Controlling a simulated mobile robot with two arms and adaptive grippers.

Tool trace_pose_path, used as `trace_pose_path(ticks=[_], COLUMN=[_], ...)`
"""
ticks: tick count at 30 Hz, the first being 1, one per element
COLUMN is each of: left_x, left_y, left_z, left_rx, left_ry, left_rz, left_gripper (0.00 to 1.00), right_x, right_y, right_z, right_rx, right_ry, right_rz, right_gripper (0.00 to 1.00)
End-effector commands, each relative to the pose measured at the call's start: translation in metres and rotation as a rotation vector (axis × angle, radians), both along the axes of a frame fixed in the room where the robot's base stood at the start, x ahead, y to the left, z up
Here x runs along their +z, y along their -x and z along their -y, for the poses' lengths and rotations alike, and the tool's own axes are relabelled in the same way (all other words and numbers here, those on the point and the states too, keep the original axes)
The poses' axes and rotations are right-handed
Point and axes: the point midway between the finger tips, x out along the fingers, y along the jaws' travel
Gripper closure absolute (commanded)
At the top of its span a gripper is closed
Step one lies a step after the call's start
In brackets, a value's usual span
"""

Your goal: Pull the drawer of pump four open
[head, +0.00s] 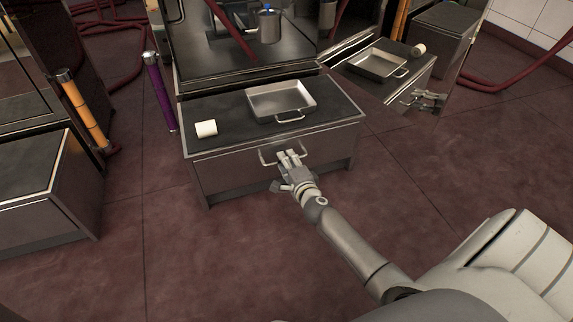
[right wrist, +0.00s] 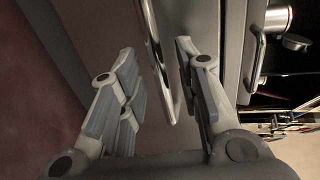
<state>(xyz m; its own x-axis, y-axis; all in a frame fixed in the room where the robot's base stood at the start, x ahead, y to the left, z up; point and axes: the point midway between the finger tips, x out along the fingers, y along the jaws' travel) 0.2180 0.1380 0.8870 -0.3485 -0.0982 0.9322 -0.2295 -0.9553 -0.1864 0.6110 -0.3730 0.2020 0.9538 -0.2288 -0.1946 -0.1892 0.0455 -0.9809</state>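The drawer (head: 225,174) is in the low cabinet at the middle of the head view. Its front looks flush with the cabinet, so it appears shut. A pale metal bar handle (head: 267,156) is on its front. No pump number is readable. My right gripper (head: 290,157) is at this handle, in front of the drawer. In the right wrist view, its fingers (right wrist: 160,90) are spread apart, with the handle (right wrist: 160,62) in the gap between them. I cannot tell whether either finger touches it. My left gripper is not in view.
A metal tray (head: 281,101) and a white cylinder (head: 206,128) rest on the cabinet top. A similar cabinet (head: 35,207) stands at the left. Orange (head: 82,108) and purple (head: 159,90) posts stand nearby. The red floor (head: 230,265) before the drawer is clear except for my arm.

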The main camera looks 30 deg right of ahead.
Motion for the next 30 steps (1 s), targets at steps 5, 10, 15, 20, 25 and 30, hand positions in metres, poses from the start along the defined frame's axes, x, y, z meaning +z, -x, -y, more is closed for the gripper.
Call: trace_pose_path(ticks=[5, 10, 15, 20, 25, 30], left_x=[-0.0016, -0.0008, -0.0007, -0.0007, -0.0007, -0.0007], left_y=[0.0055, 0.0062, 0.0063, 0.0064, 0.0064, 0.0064], left_z=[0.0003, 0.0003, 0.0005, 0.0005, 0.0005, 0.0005], left_rx=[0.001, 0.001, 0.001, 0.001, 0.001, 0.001], left_ry=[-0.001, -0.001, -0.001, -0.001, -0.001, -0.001], left_rz=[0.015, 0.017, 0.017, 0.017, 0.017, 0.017], left_gripper=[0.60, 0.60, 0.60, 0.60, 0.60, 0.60], right_x=[-0.0028, -0.0026, -0.0023, -0.0024, -0.0024, -0.0026], right_y=[-0.0103, -0.0116, -0.0114, -0.0113, -0.0113, -0.0112], right_z=[0.0023, 0.0028, 0.0027, 0.0027, 0.0027, 0.0027], right_rx=[0.000, 0.000, 0.000, 0.000, 0.000, 0.000], right_ry=[0.001, 0.001, 0.001, 0.000, 0.000, 0.000], right_rz=[0.000, -0.001, -0.001, -0.001, -0.001, -0.001], right_gripper=[0.69, 0.69, 0.74, 0.94, 1.00, 1.00])
